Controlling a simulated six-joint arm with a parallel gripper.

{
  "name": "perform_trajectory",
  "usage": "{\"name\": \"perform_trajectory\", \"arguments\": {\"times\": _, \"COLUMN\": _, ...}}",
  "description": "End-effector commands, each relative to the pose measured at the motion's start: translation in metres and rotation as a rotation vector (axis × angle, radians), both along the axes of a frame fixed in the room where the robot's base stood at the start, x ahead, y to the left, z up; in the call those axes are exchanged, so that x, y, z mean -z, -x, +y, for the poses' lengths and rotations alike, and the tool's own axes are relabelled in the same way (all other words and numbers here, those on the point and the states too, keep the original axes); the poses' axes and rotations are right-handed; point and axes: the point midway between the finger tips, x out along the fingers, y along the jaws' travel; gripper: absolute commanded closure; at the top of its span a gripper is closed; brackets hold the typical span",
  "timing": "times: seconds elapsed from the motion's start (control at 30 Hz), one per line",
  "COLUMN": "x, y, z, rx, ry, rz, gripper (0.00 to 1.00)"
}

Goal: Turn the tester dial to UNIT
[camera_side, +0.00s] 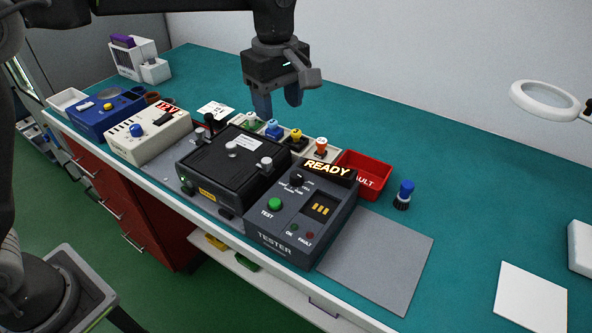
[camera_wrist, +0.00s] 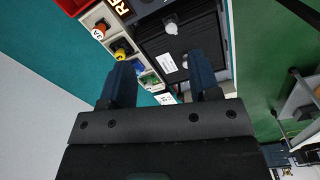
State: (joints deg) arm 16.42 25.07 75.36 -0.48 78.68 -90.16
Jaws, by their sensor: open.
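The tester (camera_side: 285,225) is a dark grey box at the front of the bench, with a lit READY display (camera_side: 327,168). Its black dial (camera_side: 297,180) sits on the sloped top, left of the display; its pointer is too small to read. A green TEST button (camera_side: 275,204) is below the dial. My gripper (camera_side: 278,100) is open and empty, above the bench behind the black fixture and apart from the tester. In the wrist view my gripper (camera_wrist: 160,85) shows both fingers spread, with the READY display (camera_wrist: 130,8) only partly in view at the top. The dial is not visible there.
A black lidded fixture (camera_side: 222,172) stands left of the tester. Behind it is a row of coloured plugs in a holder (camera_side: 310,158). A red FAULT bin (camera_side: 375,163) and a blue-topped plug (camera_side: 404,194) stand right. A grey mat (camera_side: 378,262) lies clear.

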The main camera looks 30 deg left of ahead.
Motion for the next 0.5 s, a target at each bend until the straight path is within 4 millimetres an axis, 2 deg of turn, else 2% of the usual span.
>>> {"name": "perform_trajectory", "arguments": {"times": 0.03, "x": 0.01, "y": -0.008, "z": -0.009, "rx": -0.045, "ry": -0.005, "rz": 0.021, "gripper": 0.44}}
{"name": "perform_trajectory", "arguments": {"times": 0.2, "x": 0.026, "y": -0.02, "z": -0.025, "rx": -0.153, "ry": -0.019, "rz": 0.055, "gripper": 0.44}}
{"name": "perform_trajectory", "arguments": {"times": 0.37, "x": 0.036, "y": -0.021, "z": -0.027, "rx": -0.176, "ry": -0.021, "rz": 0.062, "gripper": 0.44}}
{"name": "perform_trajectory", "arguments": {"times": 0.5, "x": 0.057, "y": -0.02, "z": -0.026, "rx": -0.175, "ry": -0.022, "rz": 0.064, "gripper": 0.44}}
